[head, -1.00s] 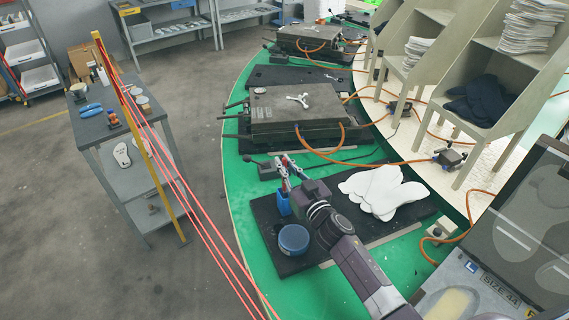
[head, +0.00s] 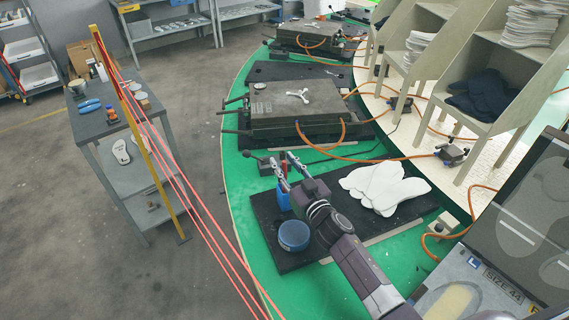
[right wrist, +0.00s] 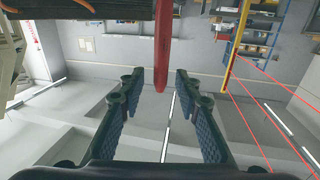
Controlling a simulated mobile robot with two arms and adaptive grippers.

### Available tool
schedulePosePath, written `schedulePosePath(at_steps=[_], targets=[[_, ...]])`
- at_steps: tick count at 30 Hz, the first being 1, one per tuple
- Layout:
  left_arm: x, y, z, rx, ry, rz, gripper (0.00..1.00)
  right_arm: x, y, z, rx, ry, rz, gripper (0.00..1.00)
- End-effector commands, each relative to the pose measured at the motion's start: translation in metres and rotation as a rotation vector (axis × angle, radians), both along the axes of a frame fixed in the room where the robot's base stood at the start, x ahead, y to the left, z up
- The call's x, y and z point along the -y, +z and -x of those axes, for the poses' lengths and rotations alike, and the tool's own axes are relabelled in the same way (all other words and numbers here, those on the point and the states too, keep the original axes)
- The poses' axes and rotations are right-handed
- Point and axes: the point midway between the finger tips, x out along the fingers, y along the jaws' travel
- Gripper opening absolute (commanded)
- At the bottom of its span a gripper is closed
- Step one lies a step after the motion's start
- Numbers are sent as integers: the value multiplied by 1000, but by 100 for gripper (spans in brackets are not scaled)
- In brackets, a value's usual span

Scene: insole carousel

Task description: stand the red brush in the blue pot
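The blue pot (head: 283,202) stands on the black mat (head: 264,216), partly hidden by my right arm. The red brush (head: 284,186) stands in the pot, with its red part showing above the rim beside my fingers. My right gripper (head: 287,163) is open at the pot. In the right wrist view, the two fingers (right wrist: 153,88) are spread apart, and the red brush (right wrist: 162,45) hangs into the picture from the top, touching neither finger. The lower part of the brush is hidden in the pot. My left gripper is out of view.
A round blue tin (head: 294,235) stands on the mat in front of the pot. White insoles (head: 384,187) lie to the right. A dark press box (head: 292,110) with orange hoses is behind. Red cords (head: 190,210) and a yellow post (head: 140,130) stand left of the green table.

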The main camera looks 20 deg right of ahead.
Motion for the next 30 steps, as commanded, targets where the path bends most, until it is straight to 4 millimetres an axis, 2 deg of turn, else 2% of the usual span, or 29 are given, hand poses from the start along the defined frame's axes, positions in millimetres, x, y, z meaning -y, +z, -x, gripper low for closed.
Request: schedulePosePath(at_steps=[8, 11, 24, 30], targets=[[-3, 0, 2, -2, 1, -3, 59, 1, -1, 6, -1, 0, 0, 31], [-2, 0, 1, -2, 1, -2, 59, 4, -2, 19, -3, -1, 1, 31], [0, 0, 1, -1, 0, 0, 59, 17, -2, 99, -2, 0, 0, 31], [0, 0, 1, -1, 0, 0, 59, 19, -1, 116, -1, 0, 0, 31]])
